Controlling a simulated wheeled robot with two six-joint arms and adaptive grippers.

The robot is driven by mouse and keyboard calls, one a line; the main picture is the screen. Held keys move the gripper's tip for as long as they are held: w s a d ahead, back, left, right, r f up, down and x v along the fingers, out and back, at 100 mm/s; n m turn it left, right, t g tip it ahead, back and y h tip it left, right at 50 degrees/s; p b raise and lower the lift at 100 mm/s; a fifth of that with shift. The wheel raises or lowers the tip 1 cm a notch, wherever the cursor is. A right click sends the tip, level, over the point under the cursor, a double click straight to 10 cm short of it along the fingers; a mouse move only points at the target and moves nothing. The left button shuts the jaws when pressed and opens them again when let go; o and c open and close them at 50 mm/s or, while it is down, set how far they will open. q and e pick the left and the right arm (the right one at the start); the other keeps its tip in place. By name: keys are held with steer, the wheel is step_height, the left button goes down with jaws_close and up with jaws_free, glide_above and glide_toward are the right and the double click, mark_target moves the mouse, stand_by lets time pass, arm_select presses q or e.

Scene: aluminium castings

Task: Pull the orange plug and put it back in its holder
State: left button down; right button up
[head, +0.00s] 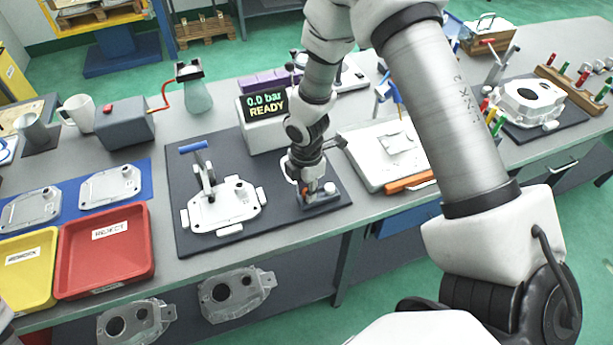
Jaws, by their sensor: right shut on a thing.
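My right gripper (308,184) points down over the dark mat and is shut on the orange plug (305,190). Only a little orange shows between the fingers; the rest of the plug is hidden. The gripper is at the small grey holder block (322,198), which has a white round knob on its right. I cannot tell whether the plug sits in the holder or just above it.
A tester box (262,113) reading "0.0 bar READY" stands behind the gripper. A red REJECT tray (105,250) and a yellow tray (27,270) are at left. A white plate-like fixture (375,155) lies to the right. The bench's front edge is close to the mat.

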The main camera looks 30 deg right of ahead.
steer(key=shift+f, duration=0.5)
steer(key=o, duration=0.8)
steer(key=shift+r, duration=0.15)
step_height(320, 180, up, 12)
